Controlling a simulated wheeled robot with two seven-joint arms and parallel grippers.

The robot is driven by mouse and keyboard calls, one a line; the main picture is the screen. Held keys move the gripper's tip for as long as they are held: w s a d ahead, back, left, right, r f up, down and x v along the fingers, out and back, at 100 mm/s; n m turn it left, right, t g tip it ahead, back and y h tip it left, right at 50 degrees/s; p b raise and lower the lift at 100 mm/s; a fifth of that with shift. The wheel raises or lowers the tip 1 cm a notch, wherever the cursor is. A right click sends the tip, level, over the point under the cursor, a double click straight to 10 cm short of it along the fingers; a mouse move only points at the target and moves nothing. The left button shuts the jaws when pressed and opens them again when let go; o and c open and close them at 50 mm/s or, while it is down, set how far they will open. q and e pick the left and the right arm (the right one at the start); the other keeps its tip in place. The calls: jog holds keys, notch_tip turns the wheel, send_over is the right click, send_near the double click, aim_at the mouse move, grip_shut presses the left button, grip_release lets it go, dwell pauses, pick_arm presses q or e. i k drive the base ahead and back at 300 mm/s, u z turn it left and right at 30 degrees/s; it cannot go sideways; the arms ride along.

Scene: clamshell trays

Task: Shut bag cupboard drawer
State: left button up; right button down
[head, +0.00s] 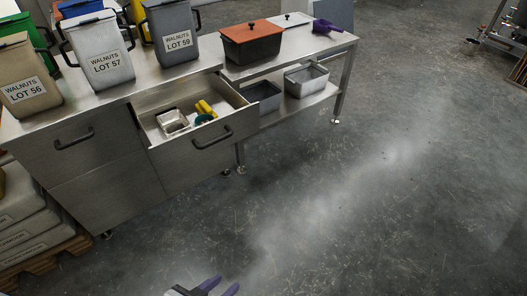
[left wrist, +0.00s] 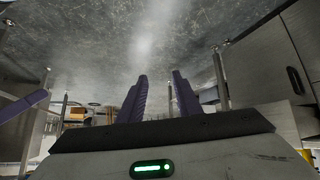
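The drawer (head: 168,157) of the steel cupboard (head: 95,190) stands pulled out, with a dark bar handle (head: 212,138) on its front. Inside lie a small metal tin (head: 172,122), a yellow item (head: 205,107) and a teal item (head: 203,118). My left gripper (head: 214,287) is at the bottom edge of the head view, over the floor, well apart from the drawer. In the left wrist view its purple fingers (left wrist: 158,98) are spread with nothing between them. A purple finger (left wrist: 25,106) at that view's left edge looks like my right gripper; the rest of it is hidden.
Bins labelled WALNUTS, such as LOT 57 (head: 101,52), stand on the cupboard top. Sacks on a pallet (head: 35,250) lie at lower left. The floor (head: 340,190) is clear.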

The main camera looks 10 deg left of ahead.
aim_at(238, 120)
jog(key=u, duration=0.65)
jog(key=i, duration=0.8)
jog(key=u, duration=0.35)
